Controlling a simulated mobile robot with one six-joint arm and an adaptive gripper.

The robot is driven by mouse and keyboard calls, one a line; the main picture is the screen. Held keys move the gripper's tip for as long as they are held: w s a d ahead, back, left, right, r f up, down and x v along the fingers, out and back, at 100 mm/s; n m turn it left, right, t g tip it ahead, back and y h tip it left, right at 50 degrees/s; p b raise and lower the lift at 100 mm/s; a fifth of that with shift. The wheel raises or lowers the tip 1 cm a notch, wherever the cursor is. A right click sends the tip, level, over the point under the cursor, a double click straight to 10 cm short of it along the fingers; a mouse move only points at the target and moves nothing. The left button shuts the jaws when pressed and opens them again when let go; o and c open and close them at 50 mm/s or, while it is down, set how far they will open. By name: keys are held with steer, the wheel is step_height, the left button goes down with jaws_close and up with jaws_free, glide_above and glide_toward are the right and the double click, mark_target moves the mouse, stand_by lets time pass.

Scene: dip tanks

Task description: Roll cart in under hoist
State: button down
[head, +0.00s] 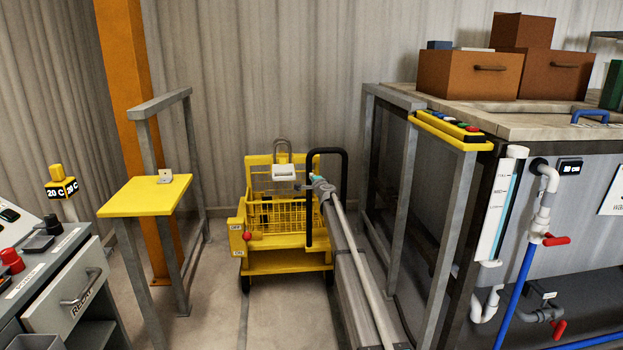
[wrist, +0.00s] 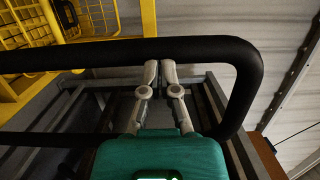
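The yellow cart (head: 290,262) stands on the floor in the head view, between two grey rail frames. It has a yellow basket, a red knob on its left side and a black loop handle (head: 345,172) on its right. In the wrist view the handle (wrist: 80,54) crosses the picture and bends down on the right. My gripper (head: 318,180) is at the handle. In the wrist view my gripper (wrist: 161,64) has its fingers close together, with the tips overlapping the lower edge of the bar. I cannot tell whether they touch it. No hoist is clearly recognisable.
A yellow-topped stand (head: 145,197) and an orange post (head: 136,110) are left of the cart. A tank bench (head: 550,190) with pipes and a yellow button panel (head: 450,130) is at right. Bare floor (head: 285,315) lies in front of the cart.

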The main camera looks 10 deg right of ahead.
steer(key=s+d, duration=0.2)
steer(key=s, duration=1.1)
steer(key=shift+d, duration=0.15)
steer(key=shift+s+r, duration=0.1)
steer(key=s+a+f+n+g+y, duration=0.1)
steer(key=s+a+f+n+g, duration=0.25)
steer(key=s, duration=0.65)
steer(key=s+a+f+n+g+y, duration=0.1)
steer(key=s+a+f+n+g, duration=0.3)
steer(key=s, duration=0.7)
steer(key=s+a+f+n+g+y, duration=0.2)
steer(key=s+f+n, duration=0.3)
steer(key=s, duration=0.5)
steer(key=s+d+f+n+g+h+p, duration=0.1)
steer(key=s+d+f+n+g+h, duration=0.2)
steer(key=s, duration=1.1)
steer(key=s+d+f+g+h, duration=0.2)
steer(key=s+d+g+h, duration=0.25)
steer(key=s, duration=1.05)
step_height(320, 180, up, 35)
steer(key=p, duration=3.5)
steer(key=shift+w+d+g, duration=0.15)
steer(key=shift+d+g, duration=0.15)
steer(key=shift+d, duration=0.05)
